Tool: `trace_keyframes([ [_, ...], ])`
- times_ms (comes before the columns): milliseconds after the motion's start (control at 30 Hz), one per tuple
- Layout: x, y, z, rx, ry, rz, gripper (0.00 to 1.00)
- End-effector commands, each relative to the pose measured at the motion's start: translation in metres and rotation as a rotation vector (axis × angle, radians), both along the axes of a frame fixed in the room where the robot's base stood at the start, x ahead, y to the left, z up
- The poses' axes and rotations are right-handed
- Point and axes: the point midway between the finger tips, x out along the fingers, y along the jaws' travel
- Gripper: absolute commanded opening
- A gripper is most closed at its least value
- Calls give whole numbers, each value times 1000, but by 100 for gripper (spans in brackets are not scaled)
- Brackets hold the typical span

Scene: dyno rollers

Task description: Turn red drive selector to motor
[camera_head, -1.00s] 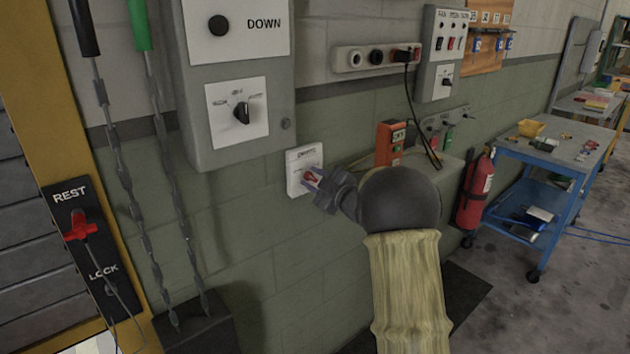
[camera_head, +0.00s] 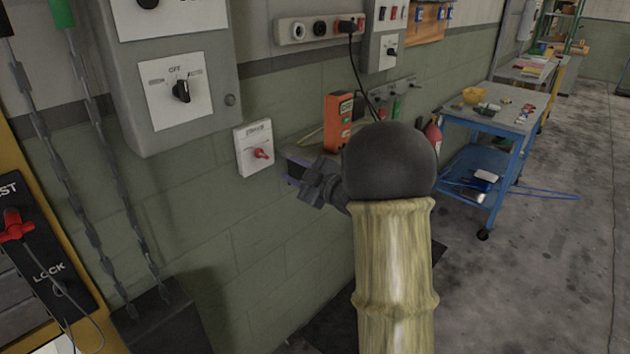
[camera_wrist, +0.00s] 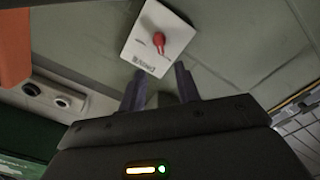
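The red drive selector (camera_head: 262,154) sits on a white wall plate (camera_head: 246,163) with a small printed label that I cannot read. Its red knob sticks out and points right in the head view. In the wrist view the red selector (camera_wrist: 158,40) is near the top, on its tilted white plate (camera_wrist: 141,39), clear of my fingers. My gripper (camera_head: 289,166) is to the right of the plate, apart from the selector. In the wrist view my gripper (camera_wrist: 160,84) has its two fingers spread with nothing between them.
A grey control box (camera_head: 130,101) with a black OFF knob is up left of the plate. An orange device (camera_head: 338,122) is just right. A blue cart (camera_head: 515,130) and fire extinguisher (camera_head: 432,136) stand further right. A REST/LOCK panel (camera_head: 50,245) is at left.

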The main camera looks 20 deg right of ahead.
Motion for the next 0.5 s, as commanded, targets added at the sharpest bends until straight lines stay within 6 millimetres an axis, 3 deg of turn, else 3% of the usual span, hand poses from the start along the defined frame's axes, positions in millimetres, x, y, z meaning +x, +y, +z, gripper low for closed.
trace_keyframes([
  [300,-50,-26,0,0,0,-1,33],
  [500,-57,-29,0,0,-1,1,33],
])
